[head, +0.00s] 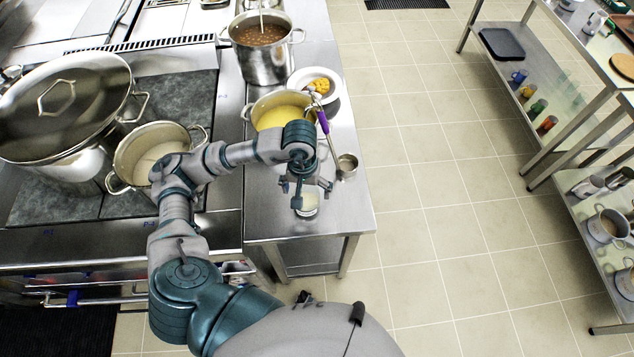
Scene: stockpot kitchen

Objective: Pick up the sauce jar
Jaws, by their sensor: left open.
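A small glass jar with pale contents (310,206), which looks like the sauce jar, stands near the front right of the steel side table (268,222). My left gripper (308,192) is open and points down over the jar, its fingers partly covering it. I cannot tell whether the fingers touch the jar or how far down they reach. My right gripper is out of view.
A ladle with a purple handle (323,122) lies close by, its steel cup (346,165) to the right. Behind are a pot of yellow soup (270,115), a white bowl (331,88) and a tall bean pot (262,62). The stove pots stand left. Open floor lies right.

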